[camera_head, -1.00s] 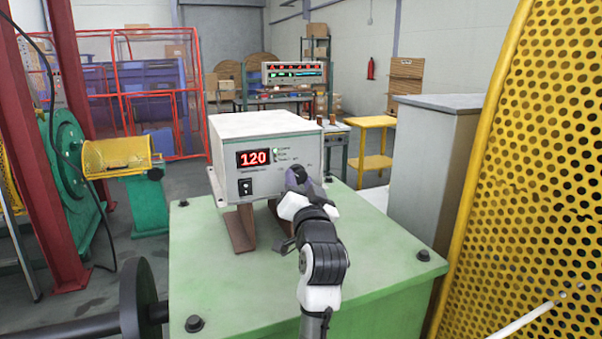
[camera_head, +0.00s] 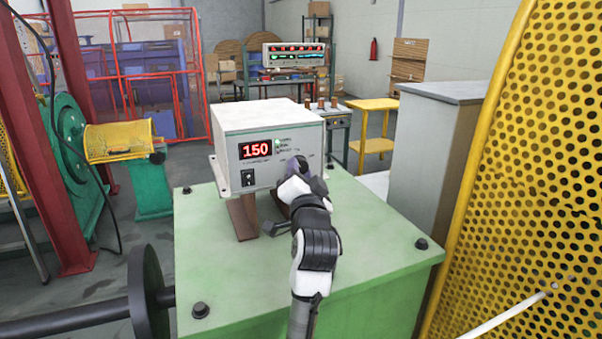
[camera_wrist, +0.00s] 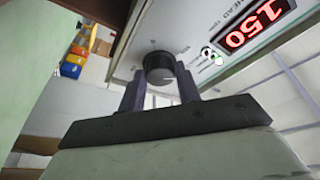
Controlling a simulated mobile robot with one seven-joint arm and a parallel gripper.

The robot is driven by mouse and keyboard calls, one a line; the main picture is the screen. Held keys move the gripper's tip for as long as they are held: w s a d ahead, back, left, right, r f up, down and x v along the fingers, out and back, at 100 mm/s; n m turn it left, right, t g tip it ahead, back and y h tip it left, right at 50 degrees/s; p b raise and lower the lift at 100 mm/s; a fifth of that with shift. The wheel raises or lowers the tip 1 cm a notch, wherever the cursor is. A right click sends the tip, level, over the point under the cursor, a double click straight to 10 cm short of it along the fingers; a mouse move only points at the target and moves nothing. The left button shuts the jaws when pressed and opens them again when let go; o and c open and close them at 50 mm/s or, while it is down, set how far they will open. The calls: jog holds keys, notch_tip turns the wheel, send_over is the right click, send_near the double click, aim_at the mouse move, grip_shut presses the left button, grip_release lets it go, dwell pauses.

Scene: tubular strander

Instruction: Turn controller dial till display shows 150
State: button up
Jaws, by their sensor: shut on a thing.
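The controller (camera_head: 262,121) is a pale box on brown feet on the green machine top. Its red display (camera_head: 255,149) reads 150, and the display also shows in the wrist view (camera_wrist: 256,25). The dial (camera_wrist: 159,68) is a dark round knob on the front face in the wrist view. My gripper (camera_wrist: 160,84) is shut on the dial, with one finger on each side of it. In the head view my gripper (camera_head: 300,170) is at the front face's right side and hides the dial.
The green machine top (camera_head: 375,235) is clear around the box. A grey cabinet (camera_head: 425,160) and a yellow perforated guard (camera_head: 530,180) stand close on the right. A yellow table (camera_head: 372,104) is behind.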

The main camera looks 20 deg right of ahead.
jog(key=o, duration=1)
jog(key=b+v, duration=0.4)
jog(key=v, duration=0.9)
jog(key=shift+s+a+f+b, duration=0.1)
jog(key=shift+s+f+b, duration=0.05)
jog(key=shift+s+b, duration=0.25)
